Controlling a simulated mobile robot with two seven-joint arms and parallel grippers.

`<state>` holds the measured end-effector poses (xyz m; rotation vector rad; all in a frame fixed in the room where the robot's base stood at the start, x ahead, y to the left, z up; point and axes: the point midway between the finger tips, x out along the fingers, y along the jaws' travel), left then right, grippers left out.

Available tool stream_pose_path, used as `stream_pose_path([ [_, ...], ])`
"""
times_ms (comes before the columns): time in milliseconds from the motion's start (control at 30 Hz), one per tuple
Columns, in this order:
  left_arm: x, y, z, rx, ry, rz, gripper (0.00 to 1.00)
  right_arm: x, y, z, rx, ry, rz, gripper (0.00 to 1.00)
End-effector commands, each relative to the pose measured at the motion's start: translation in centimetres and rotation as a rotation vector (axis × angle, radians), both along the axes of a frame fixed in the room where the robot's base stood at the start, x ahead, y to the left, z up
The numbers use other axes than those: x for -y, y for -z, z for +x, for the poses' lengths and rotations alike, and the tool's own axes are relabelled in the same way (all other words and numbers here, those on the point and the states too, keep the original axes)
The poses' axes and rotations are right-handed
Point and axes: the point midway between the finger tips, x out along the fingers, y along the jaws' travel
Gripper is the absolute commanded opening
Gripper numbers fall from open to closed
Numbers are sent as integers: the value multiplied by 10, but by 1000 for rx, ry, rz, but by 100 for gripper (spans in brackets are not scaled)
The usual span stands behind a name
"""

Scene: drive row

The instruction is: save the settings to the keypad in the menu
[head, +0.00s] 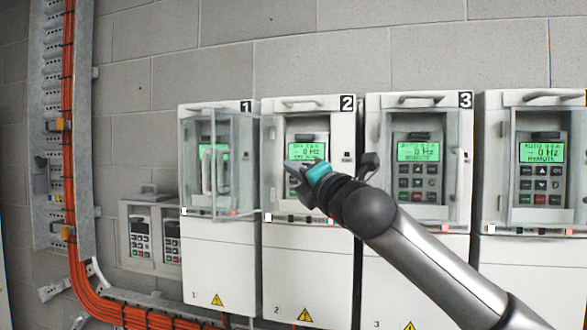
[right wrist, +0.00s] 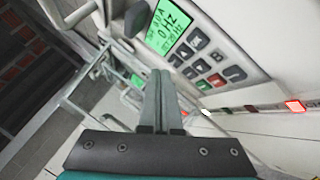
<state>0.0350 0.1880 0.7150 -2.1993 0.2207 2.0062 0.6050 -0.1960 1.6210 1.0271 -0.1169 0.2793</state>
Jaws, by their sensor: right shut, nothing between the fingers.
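Drive 2 (head: 308,250) is a white cabinet with a keypad whose green screen (head: 309,151) reads 0 Hz in part. My right gripper (head: 291,168) is shut and empty in front of that keypad, hiding its keys in the head view. In the right wrist view the closed fingers (right wrist: 160,78) point past a keypad with a lit green screen (right wrist: 172,27) showing 0 Hz and several grey keys, one of them red (right wrist: 235,73). The fingertips lie beside the keys in that picture; I cannot tell whether they touch anything. My left gripper is not in view.
A clear cover (head: 223,165) stands out in front of drive 1. Drive 3 (head: 418,235) and another drive (head: 535,260) stand to the right, with lit green screens. Two small keypads (head: 140,236) and orange cables (head: 69,190) are at the left.

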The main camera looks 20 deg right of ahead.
Motion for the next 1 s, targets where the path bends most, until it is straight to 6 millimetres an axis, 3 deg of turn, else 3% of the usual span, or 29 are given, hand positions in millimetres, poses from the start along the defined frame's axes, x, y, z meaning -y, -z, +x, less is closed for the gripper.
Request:
stream_pose_path([
  [500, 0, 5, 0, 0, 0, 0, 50, -26, 0, -38, 1, 0, -1, 0],
  [1000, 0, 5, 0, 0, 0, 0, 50, -27, 0, -41, 0, 0, 0, 0],
])
